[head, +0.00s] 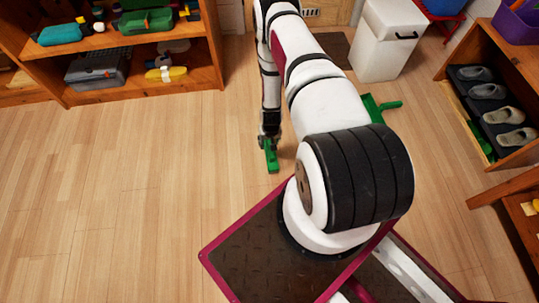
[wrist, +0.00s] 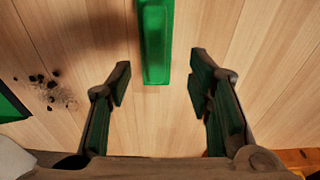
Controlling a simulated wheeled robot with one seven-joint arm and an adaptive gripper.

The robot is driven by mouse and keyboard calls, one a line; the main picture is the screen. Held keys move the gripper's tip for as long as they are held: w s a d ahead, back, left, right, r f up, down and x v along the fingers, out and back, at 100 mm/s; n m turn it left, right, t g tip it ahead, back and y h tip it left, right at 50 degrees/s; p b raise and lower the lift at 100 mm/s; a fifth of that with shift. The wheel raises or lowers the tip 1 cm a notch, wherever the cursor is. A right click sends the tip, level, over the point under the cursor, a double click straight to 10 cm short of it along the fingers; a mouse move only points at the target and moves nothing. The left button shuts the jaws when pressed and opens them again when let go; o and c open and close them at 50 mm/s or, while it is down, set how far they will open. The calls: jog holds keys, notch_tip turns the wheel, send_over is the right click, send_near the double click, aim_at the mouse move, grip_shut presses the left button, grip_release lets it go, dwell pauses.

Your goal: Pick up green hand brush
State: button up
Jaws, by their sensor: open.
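The green hand brush (wrist: 155,40) lies on the wooden floor. In the wrist view its long narrow green part runs from the top edge down to between the tips of my open gripper (wrist: 160,72). Floor shows between the brush and each finger, and I see no contact. In the head view the brush (head: 271,158) shows just below my gripper (head: 268,138), on the side nearer my base. Its far part is hidden by the gripper there and cut off in the wrist view.
A green dustpan (head: 373,108) lies on the floor, partly behind my arm. Dark crumbs (wrist: 48,90) lie near it. A white bin (head: 388,40) stands behind, a shoe rack (head: 480,110) at right, a wooden shelf (head: 145,45) at left. Floor at left is clear.

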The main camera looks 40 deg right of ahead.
aim_at(269, 149)
jog(key=f, duration=0.1)
jog(key=f+b, duration=0.1)
jog(key=f, duration=0.1)
jog(key=shift+w+d+f, duration=0.15)
jog(key=shift+w+f, duration=0.05)
jog(key=shift+f, duration=0.05)
jog(key=shift+w+d+f+b, duration=0.1)
jog(key=shift+d+f+b, duration=0.1)
jog(key=shift+f+b, duration=0.85)
jog(key=shift+d+f+b, duration=0.2)
jog(key=shift+f+b, duration=0.25)
jog(key=shift+f, duration=1.1)
jog(key=shift+r, duration=0.1)
jog(key=shift+c, duration=0.6)
grip_shut()
